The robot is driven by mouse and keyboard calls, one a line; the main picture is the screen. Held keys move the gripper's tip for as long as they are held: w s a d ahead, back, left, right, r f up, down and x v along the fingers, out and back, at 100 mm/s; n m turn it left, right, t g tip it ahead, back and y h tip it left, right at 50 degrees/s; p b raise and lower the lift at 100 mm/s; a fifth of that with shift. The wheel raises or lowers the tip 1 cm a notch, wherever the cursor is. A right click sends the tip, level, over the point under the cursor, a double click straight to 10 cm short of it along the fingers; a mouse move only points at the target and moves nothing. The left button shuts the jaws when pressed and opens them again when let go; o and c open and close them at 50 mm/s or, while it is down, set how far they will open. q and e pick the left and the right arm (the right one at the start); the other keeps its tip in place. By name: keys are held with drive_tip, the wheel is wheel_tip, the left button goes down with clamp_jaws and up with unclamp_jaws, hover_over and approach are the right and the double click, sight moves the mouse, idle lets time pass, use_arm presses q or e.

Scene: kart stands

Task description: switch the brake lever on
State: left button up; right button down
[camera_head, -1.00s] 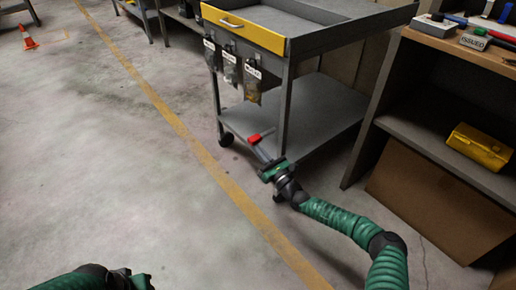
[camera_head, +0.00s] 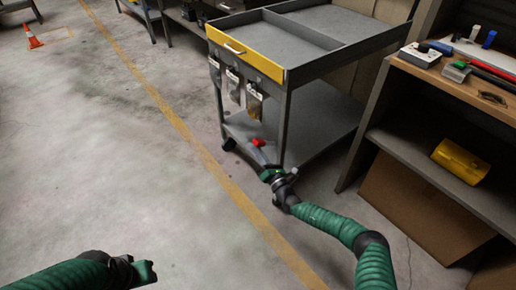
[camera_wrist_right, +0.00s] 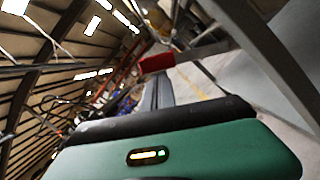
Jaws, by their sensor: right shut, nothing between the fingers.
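The brake lever has a red end (camera_head: 258,142) and sits low at the front edge of the grey cart's bottom shelf. In the right wrist view the red end (camera_wrist_right: 155,63) lies just beyond my fingertips, with a grey bar running off to the right. My right gripper (camera_head: 265,160) is shut and empty, reaching in close to the lever; the wrist view shows its fingers (camera_wrist_right: 157,90) together. I cannot tell whether they touch the lever. My left gripper (camera_head: 146,272) is at the bottom left, far from the cart, and its fingers are unclear.
The cart (camera_head: 330,118) has a yellow drawer (camera_head: 245,54) and hanging pouches (camera_head: 253,103). A shelf unit at the right holds a yellow toolbox (camera_head: 460,160), with small tools on its top. The floor left of the cart is open, with an orange cone (camera_head: 33,36) far off.

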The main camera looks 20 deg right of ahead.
sight(261, 144)
drive_tip(key=shift+w+d+r+m+h+p, duration=0.1)
drive_tip(key=shift+d+r+m+h+p, duration=0.1)
drive_tip(key=shift+r+m+p, duration=0.35)
drive_tip(key=shift+w+d+r+m+h+p, duration=0.1)
drive_tip(key=shift+d+r+m+h+p, duration=0.1)
drive_tip(key=shift+r+m+p, duration=0.35)
drive_tip(key=shift+d+r+p, duration=0.2)
drive_tip(key=shift+r+p, duration=0.05)
drive_tip(key=shift+p, duration=0.2)
drive_tip(key=shift+d, duration=0.1)
